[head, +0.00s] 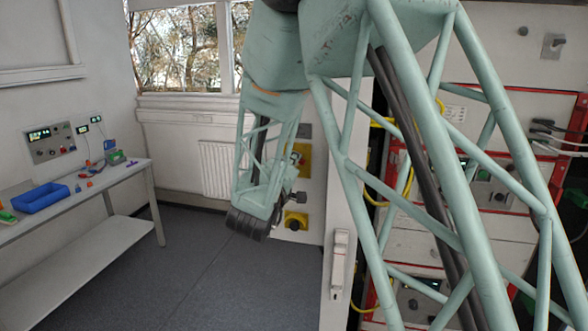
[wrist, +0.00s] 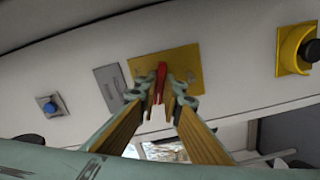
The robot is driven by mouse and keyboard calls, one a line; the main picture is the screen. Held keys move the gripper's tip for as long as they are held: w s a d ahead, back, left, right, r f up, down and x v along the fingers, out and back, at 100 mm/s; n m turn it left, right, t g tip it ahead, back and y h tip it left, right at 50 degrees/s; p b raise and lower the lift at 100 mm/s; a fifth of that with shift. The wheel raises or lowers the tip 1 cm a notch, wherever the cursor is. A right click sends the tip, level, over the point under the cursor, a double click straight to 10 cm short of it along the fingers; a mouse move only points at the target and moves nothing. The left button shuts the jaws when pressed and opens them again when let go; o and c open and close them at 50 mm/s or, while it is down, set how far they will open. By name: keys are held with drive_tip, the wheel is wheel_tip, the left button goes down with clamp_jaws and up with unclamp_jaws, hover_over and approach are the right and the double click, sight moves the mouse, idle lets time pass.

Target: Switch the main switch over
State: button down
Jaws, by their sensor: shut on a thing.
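The main switch shows in the wrist view as a red handle (wrist: 161,76) on a yellow plate (wrist: 186,64). My gripper (wrist: 160,100) has its two fingers closed in on the handle, one on each side, and is shut on it. The handle points along the gap between the fingers. In the head view the yellow plate (head: 305,160) is partly visible on the wall panel. My arm covers its left part there, and the handle and fingertips cannot be made out.
Beside the plate are a grey plate (wrist: 108,84), a blue button (wrist: 51,107) and a yellow box with a black knob (wrist: 294,48). A bench (head: 100,182) with a blue tray (head: 42,198) stands at left. The floor (head: 175,270) between is clear.

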drive_tip(key=m+b, duration=0.7)
drive_tip(key=b, duration=0.1)
drive_tip(key=shift+f, duration=0.2)
drive_tip(key=m+b, duration=0.4)
drive_tip(key=shift+r+m+b, duration=0.1)
drive_tip(key=shift+m+b, duration=0.9)
drive_tip(key=shift+m, duration=0.3)
drive_tip(key=c, duration=3.1)
unclamp_jaws()
drive_tip(key=shift+o, duration=0.2)
drive_tip(key=shift+r, duration=0.1)
drive_tip(key=shift+s, duration=0.1)
drive_tip(key=v, duration=1.2)
